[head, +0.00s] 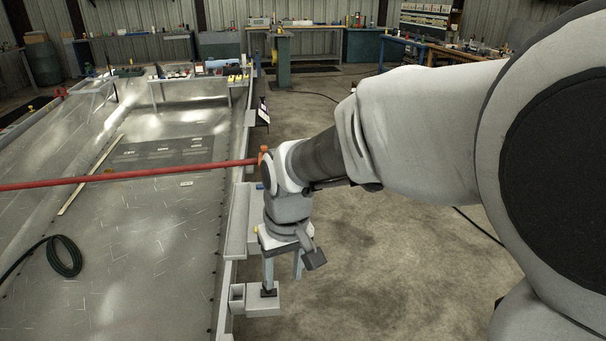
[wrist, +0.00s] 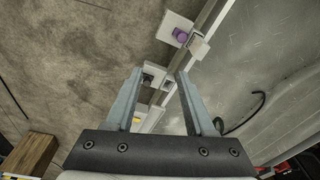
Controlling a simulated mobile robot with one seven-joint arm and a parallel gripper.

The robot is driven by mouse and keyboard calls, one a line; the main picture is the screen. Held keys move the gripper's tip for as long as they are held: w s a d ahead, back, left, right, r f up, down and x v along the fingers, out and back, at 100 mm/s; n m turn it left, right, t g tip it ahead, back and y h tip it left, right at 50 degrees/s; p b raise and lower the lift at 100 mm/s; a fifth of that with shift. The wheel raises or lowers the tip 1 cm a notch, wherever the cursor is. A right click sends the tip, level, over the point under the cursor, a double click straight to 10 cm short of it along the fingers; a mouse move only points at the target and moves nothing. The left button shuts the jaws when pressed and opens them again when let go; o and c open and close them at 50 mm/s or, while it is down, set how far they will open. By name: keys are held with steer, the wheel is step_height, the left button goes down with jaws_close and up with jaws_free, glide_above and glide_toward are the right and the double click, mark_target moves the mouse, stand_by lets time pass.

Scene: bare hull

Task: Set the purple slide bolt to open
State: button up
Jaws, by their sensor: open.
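The purple slide bolt shows in the wrist view as a round purple knob (wrist: 181,36) on a pale plate, beside a pale block (wrist: 199,46) on the hull's edge rail. I cannot tell from this angle how far the bolt is slid. My gripper (wrist: 158,73) is open and empty, its fingers pointing toward the rail. The purple knob lies beyond the fingertips, apart from them. In the head view my gripper (head: 284,280) hangs over the hull's right edge. I cannot make out the purple knob there; my arm may hide it.
A second plate with a dark knob (wrist: 147,78) shows between my fingers in the wrist view. A red pole (head: 130,175) crosses the hull toward my wrist. A coiled dark hose (head: 64,256) lies on the hull floor.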

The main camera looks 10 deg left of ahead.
steer(key=s+a+f+n+g+h+b, duration=0.1)
steer(key=a+f+n+b, duration=0.1)
steer(key=a+f, duration=0.8)
steer(key=f+b, duration=0.1)
steer(key=f, duration=0.5)
steer(key=d+f+b, duration=0.1)
steer(key=f+b, duration=0.1)
steer(key=f, duration=0.4)
steer(key=f+b, duration=0.2)
steer(key=f, duration=0.4)
steer(key=shift+s+d+f, duration=0.1)
steer(key=shift+d, duration=0.15)
jaws_close()
